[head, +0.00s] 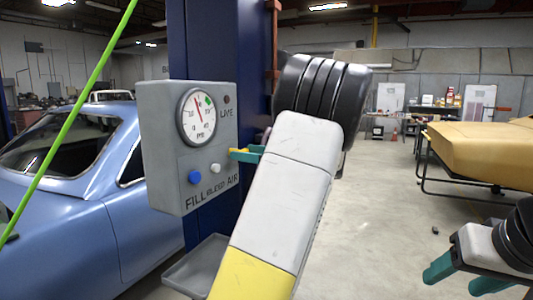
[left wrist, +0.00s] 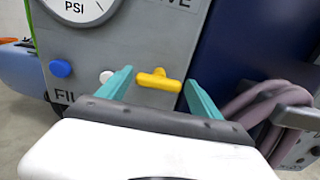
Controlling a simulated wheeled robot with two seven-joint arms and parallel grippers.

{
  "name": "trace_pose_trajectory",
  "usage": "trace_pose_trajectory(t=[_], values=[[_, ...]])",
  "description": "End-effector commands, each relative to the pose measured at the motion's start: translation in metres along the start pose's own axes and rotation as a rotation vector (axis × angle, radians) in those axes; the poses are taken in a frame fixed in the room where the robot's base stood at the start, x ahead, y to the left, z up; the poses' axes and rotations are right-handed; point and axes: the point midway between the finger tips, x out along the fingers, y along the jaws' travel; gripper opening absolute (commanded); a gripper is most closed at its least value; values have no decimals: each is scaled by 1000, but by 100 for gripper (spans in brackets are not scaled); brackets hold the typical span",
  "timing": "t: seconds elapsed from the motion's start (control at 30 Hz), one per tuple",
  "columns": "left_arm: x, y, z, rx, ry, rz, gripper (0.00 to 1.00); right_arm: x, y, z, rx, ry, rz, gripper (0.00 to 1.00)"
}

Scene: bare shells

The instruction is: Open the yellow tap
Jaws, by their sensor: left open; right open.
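The yellow tap (left wrist: 158,79) is a small T-shaped handle on the front of a grey panel box, and its bar lies nearly level in the left wrist view. In the head view only a bit of yellow (head: 237,150) shows beside my fingers. My left gripper (left wrist: 158,88) is open, with one teal finger on each side of the tap; I cannot tell whether they touch it. In the head view the left gripper (head: 246,154) is at the panel's right edge, mostly hidden by my arm. My right gripper (head: 456,279) is open and empty at the lower right.
The grey panel (head: 160,145) carries a gauge (head: 197,116), a blue button (head: 194,177) and a white button (head: 216,168). It hangs on a blue post (head: 215,45) above a grey tray (head: 190,275). A mauve hose (left wrist: 262,98) is coiled close to my left gripper. A blue car (head: 90,200) stands left.

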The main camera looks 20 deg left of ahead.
Motion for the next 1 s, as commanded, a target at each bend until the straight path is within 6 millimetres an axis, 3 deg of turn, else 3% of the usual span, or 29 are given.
trace_pose_trajectory(t=[0.33, 0.6, 1.0], values=[[7, 0, 0, 0, 1, 0, 75, 0, 0, 0, 0, 0, 0, 59], [6, 0, 0, 0, 1, -1, 25, 0, 0, 0, 0, 0, 0, 59], [6, 1, 0, -83, 1, 0, 25, 0, 0, 0, 0, 0, 0, 59]])
